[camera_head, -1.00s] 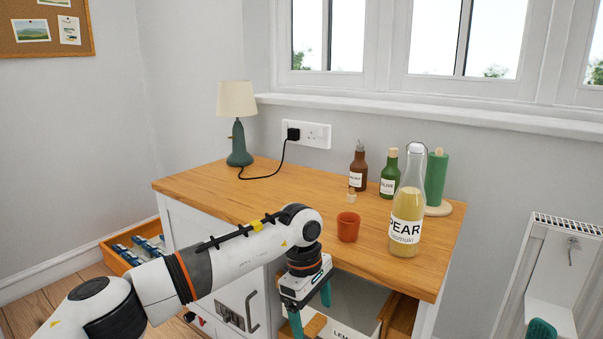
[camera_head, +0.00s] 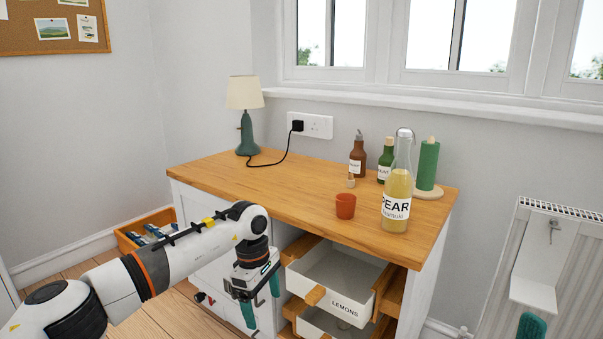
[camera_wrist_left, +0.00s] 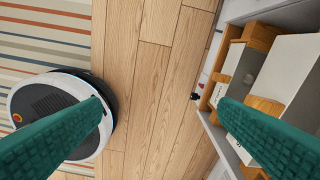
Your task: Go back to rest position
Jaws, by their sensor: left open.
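My left gripper (camera_head: 262,300) is open and empty, with its green fingers pointing down in front of the wooden-topped cabinet (camera_head: 215,168). In the left wrist view its two fingers (camera_wrist_left: 150,125) are wide apart, with bare floor between them. It is to the left of the upper white drawer (camera_head: 340,290) labelled LEMONS and touches nothing that I can see. My right gripper is not clearly in view; only a green tip shows at the lower right edge.
On the cabinet top stand a lamp (camera_head: 246,115), an orange cup (camera_head: 346,206), a PEAR bottle (camera_head: 398,190), two dark bottles and a green roll (camera_head: 427,165). An orange bin (camera_head: 135,228) is at left. A round robot-like disc (camera_wrist_left: 55,110) lies on the floor by a striped rug (camera_wrist_left: 45,35).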

